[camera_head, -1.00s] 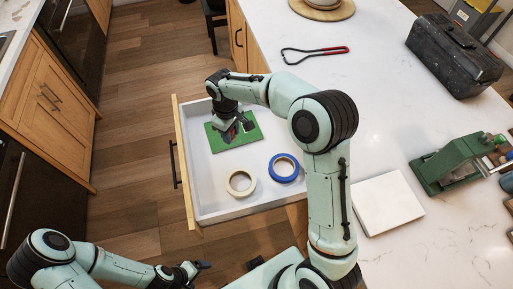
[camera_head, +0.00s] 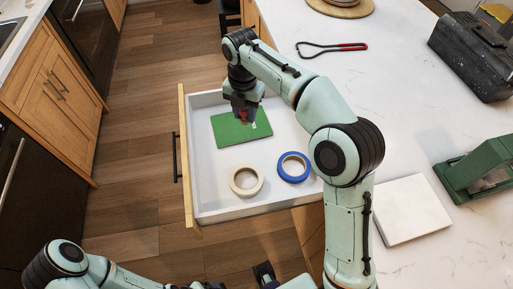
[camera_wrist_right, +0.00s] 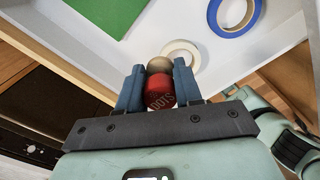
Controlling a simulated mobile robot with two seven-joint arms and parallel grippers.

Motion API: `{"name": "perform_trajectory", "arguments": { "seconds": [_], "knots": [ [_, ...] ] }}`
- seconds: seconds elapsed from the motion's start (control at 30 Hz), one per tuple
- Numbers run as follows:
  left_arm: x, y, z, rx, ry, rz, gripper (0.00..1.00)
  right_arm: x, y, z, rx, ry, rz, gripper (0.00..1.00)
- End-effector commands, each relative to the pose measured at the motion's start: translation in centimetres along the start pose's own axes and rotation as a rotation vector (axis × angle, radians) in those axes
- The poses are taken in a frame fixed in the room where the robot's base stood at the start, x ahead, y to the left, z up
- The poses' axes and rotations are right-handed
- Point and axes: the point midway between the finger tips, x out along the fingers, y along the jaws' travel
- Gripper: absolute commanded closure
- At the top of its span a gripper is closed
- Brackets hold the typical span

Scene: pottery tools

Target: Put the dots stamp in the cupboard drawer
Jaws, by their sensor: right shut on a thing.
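The red dots stamp (camera_wrist_right: 160,91), with DOTS lettering and a pale rounded end, is held between the blue fingers of my right gripper (camera_wrist_right: 158,85). In the head view the stamp (camera_head: 243,117) shows as a small red patch below my right gripper (camera_head: 243,112). I cannot tell the exact height of the stamp above the mat. My left gripper (camera_head: 207,286) is cut off at the bottom edge, so its fingers are not clear.
In the drawer are a cream tape roll (camera_head: 246,181) and a blue tape roll (camera_head: 293,167). On the counter are a white slab (camera_head: 400,208), a red-handled loop tool (camera_head: 332,48), a black toolbox (camera_head: 472,55) and a green device (camera_head: 478,170). Bare drawer floor shows around the rolls.

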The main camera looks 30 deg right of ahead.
Motion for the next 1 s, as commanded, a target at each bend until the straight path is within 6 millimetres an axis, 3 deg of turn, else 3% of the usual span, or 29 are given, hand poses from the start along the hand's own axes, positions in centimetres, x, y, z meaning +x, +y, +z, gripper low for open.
{"name": "perform_trajectory", "arguments": {
  "seconds": [0.4, 0.73, 1.0],
  "knots": [
    [2.6, -1.0, 0.3, -0.003, -0.010, -0.003, 0.12, 10.9, -0.1, -0.1, 0.001, 0.003, -0.005, 0.95],
    [3.0, -1.2, 0.3, -0.004, -0.011, -0.004, 0.12, 14.4, -0.1, 0.0, 0.001, 0.002, -0.003, 0.95],
    [3.6, -1.4, 0.3, -0.005, -0.013, -0.004, 0.12, 18.7, -0.1, 0.0, 0.002, 0.002, -0.003, 0.95]
  ]
}}
